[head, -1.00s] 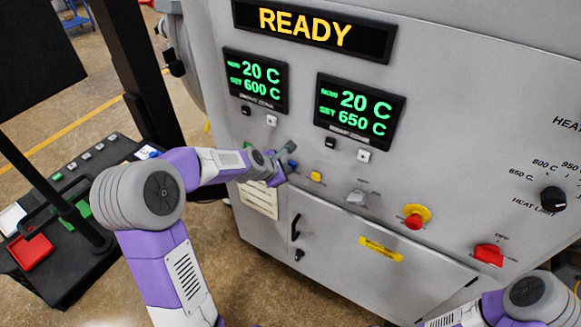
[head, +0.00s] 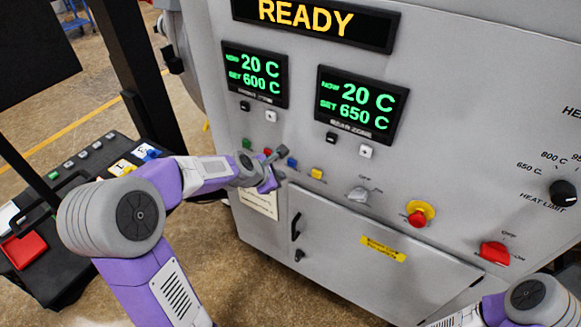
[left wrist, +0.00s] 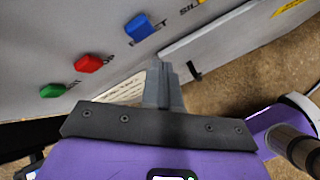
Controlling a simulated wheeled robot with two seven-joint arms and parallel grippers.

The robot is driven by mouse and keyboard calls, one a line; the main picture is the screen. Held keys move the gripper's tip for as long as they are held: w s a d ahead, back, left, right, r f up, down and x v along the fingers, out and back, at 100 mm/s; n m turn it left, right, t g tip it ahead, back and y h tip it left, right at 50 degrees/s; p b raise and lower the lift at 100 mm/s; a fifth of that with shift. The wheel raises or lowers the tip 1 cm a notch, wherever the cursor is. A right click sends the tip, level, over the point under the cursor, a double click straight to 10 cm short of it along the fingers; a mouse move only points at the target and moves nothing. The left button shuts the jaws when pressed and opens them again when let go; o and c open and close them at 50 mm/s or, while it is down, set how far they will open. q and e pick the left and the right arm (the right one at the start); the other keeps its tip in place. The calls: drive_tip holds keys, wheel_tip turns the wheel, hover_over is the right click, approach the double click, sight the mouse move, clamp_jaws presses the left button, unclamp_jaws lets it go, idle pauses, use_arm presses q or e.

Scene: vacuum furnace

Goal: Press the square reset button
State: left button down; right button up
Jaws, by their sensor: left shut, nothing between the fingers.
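The blue square reset button (head: 292,162) is on the grey furnace panel, between a red button (head: 268,151) and a yellow button (head: 316,174). It also shows in the left wrist view (left wrist: 138,27), with a partly readable label under it. My left gripper (head: 276,156) is shut and empty in front of the panel, just left of the blue button in the head view. In the left wrist view its fingertips (left wrist: 158,66) lie below the blue button, seemingly apart from it. My right arm shows at the bottom right, but its gripper is out of view.
A green button (head: 247,143) is left of the red one. A grey switch (head: 358,195), a red emergency knob (head: 417,217) on yellow and a red rotary switch (head: 494,252) are to the right. A cabinet door with a handle (head: 296,227) is below.

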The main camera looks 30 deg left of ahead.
use_arm(q)
drive_tip(key=s+b, duration=0.1)
drive_tip(key=s, duration=0.2)
drive_tip(key=shift+a, duration=0.15)
drive_tip(key=shift+f, duration=0.1)
idle(0.6)
drive_tip(key=s+d+f+m+g+b, duration=0.1)
drive_tip(key=s+d+f+m, duration=0.15)
drive_tip(key=f, duration=0.45)
drive_tip(key=s+d+f+m+g+h+b, duration=0.1)
drive_tip(key=d+f+m+g, duration=0.1)
drive_tip(key=d+f+m, duration=0.35)
drive_tip(key=s+d+f+m+g+b, duration=0.1)
drive_tip(key=f+m, duration=0.1)
drive_tip(key=f, duration=0.7)
drive_tip(key=s+d+f+m+g+b, duration=0.1)
drive_tip(key=s+d+f+m+g, duration=0.1)
drive_tip(key=s+d+f+m, duration=0.3)
drive_tip(key=s+d+f+m+g+h+b, duration=0.1)
drive_tip(key=s+d+f+m+g, duration=0.1)
drive_tip(key=s+d+f+m, duration=0.4)
drive_tip(key=s+f+m, duration=0.2)
drive_tip(key=s+f, duration=0.2)
drive_tip(key=f, duration=0.1)
drive_tip(key=shift+s+d+m+h, duration=0.25)
drive_tip(key=shift+s+m+h, duration=0.05)
drive_tip(key=shift+s+m, duration=0.1)
